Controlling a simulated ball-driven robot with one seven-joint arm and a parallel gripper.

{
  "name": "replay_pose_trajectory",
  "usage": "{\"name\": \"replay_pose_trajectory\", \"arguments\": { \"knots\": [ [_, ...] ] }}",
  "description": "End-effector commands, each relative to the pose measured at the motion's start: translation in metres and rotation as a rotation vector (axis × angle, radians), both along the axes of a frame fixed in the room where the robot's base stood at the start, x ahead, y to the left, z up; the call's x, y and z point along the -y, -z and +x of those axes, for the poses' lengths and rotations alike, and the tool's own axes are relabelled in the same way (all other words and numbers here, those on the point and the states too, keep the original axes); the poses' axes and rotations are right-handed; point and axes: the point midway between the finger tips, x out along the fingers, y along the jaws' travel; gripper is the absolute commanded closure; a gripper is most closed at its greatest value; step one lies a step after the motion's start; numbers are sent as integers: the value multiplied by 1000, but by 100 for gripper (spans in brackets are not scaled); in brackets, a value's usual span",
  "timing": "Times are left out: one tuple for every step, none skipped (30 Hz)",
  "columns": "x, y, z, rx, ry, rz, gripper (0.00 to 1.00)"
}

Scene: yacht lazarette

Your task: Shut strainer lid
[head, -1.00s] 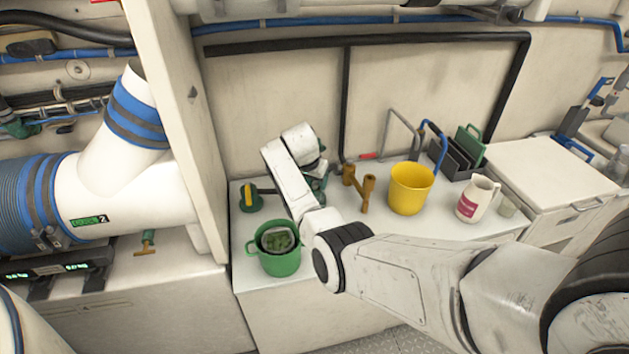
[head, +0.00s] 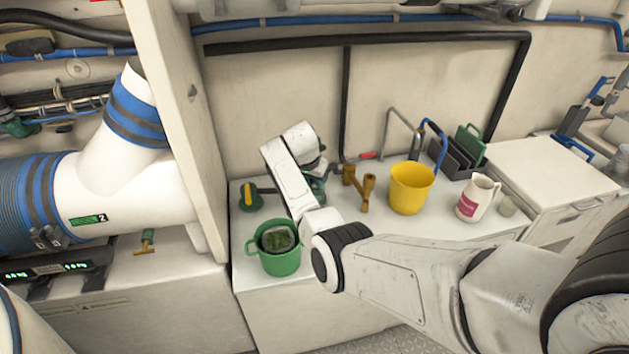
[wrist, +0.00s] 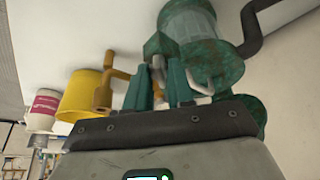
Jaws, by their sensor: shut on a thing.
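The strainer stands on the white counter. In the wrist view, which is upside down, its clear bowl (wrist: 190,22) and weathered green metal body (wrist: 215,65) are close beyond my fingers. A round green part (wrist: 248,106), seemingly the lid standing open, shows behind my gripper (wrist: 158,78). My teal fingers are closed on a small grey metal piece, seemingly the lid's handle; the exact contact is partly hidden. In the head view my wrist covers most of the strainer, and only green bits (head: 318,186) show beside it.
A brown fitting (head: 366,188), yellow bucket (head: 411,187) and white jug (head: 477,197) stand to the right. A green pot (head: 280,261) is near the front edge, and a green and yellow item (head: 249,197) at left. A partition (head: 195,110) rises at left.

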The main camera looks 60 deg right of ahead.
Motion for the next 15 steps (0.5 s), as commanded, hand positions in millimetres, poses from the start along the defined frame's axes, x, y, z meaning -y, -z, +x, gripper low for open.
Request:
{"name": "replay_pose_trajectory", "arguments": {
  "knots": [
    [-1,0,0,1,-1,1,100],
    [-1,0,0,1,-1,1,100],
    [-1,0,0,1,-1,1,100],
    [-1,0,0,1,-1,1,100],
    [-1,0,0,1,-1,1,100],
    [-1,0,0,1,-1,1,74],
    [0,0,0,1,-1,1,71],
    [0,0,0,1,-1,1,68],
    [0,0,0,1,-1,1,64],
    [0,0,0,1,-1,1,62],
    [0,0,0,0,-1,0,59],
    [0,0,0,0,-1,0,55],
    [0,0,0,0,-1,0,52],
    [0,0,0,0,0,0,52],
    [0,0,0,0,0,0,52]
  ]
}}
